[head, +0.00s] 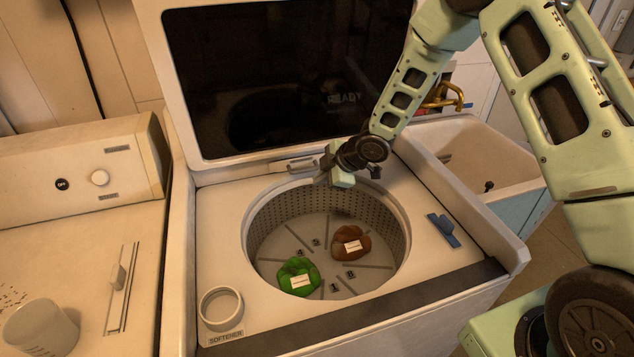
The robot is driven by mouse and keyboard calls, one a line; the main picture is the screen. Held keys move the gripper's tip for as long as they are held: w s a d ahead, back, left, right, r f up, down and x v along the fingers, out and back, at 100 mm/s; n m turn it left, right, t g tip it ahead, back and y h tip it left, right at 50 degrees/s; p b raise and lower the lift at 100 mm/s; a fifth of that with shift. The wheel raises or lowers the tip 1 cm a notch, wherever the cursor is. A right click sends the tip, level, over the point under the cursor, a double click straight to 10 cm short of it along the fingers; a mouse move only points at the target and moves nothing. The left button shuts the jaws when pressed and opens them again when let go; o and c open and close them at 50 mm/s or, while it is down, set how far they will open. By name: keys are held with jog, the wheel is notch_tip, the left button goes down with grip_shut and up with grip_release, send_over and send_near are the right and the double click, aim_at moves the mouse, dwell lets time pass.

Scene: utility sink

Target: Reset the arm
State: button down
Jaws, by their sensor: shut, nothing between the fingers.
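My gripper (342,179) is at the rear rim of the open washer's drum, pointing down. It is shut and holds nothing. My arm comes in from the right side of the picture. Below it, the round perforated drum (268,222) holds a green bundle (298,268) at the front left and a brown bundle (350,238) toward the right. Both bundles carry white labels and lie on the drum floor, apart from my gripper.
The washer's dark glass lid (270,80) stands raised behind the drum. A softener cup (221,306) sits at the front left, and a blue latch-like piece (443,230) at the right. A utility sink (490,150) is at the right. A second machine (80,230) stands left with a white cup (40,328).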

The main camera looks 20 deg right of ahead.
jog(key=v, duration=0.7)
jog(key=s+a+r+m+g+h, duration=0.1)
jog(key=s+a+r+m+h, duration=0.2)
jog(key=s, duration=0.4)
jog(key=s+a+r+m+g, duration=0.1)
jog(key=s+a+r+m, duration=0.1)
jog(key=s+a+r, duration=0.4)
jog(key=s+r+m+g, duration=0.1)
jog(key=s+m+g, duration=0.1)
jog(key=s, duration=0.9)
jog(key=s+r+m+g+h, duration=0.1)
jog(key=s+r+m+g, duration=0.1)
jog(key=s, duration=0.9)
jog(key=shift+a+r+h, duration=0.2)
jog(key=shift+a+h, duration=0.1)
jog(key=shift+a, duration=0.1)
